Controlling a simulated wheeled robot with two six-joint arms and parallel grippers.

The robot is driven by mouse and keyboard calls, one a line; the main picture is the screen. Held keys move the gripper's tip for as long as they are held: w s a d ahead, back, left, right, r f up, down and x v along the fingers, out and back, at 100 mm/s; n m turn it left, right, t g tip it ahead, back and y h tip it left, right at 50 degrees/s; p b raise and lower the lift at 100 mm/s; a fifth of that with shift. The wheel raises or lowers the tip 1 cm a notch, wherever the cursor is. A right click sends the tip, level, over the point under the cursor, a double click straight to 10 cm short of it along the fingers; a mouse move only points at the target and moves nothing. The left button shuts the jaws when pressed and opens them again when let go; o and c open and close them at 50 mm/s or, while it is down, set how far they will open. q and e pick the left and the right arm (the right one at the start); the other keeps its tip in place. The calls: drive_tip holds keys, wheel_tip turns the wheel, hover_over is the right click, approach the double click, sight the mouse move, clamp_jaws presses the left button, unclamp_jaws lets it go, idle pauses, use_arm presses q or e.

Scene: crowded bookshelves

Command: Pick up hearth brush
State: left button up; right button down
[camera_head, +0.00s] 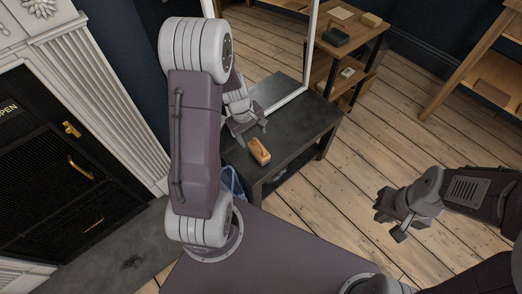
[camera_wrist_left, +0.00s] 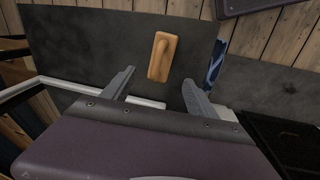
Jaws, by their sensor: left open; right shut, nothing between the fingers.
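The hearth brush looks like a small tan wooden block with a raised handle (camera_head: 259,151). It lies on the dark low table (camera_head: 300,125), near its front left end. In the left wrist view the brush (camera_wrist_left: 162,57) lies beyond the fingertips, roughly between their lines. My left gripper (camera_head: 252,133) is open and empty, above the table just behind the brush in the head view. Its two fingers also show in the left wrist view (camera_wrist_left: 160,82). My right gripper (camera_head: 388,218) is shut and empty, over the wooden floor at the right, far from the brush.
A white frame (camera_head: 309,45) stands on the table's back part. A blue patterned item (camera_head: 232,184) is beside the table's left end. A fireplace (camera_head: 75,165) is at the left. Wooden shelves (camera_head: 345,60) with books stand behind. Floor at the right is open.

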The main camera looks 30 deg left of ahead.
use_arm(q)
drive_tip(key=b, duration=0.3)
hover_over(256, 147)
drive_tip(key=f, duration=0.4)
drive_tip(key=shift+s+a+f, duration=0.15)
drive_tip(key=shift+s+a, duration=0.1)
drive_tip(key=shift+s, duration=0.05)
drive_tip(key=f+b, duration=0.2)
drive_tip(key=f, duration=0.1)
drive_tip(key=f+b, duration=0.1)
drive_tip(key=f, duration=0.1)
drive_tip(key=shift+w+d, duration=0.15)
drive_tip(key=shift+w, duration=0.25)
drive_tip(key=shift+r, duration=0.15)
clamp_jaws()
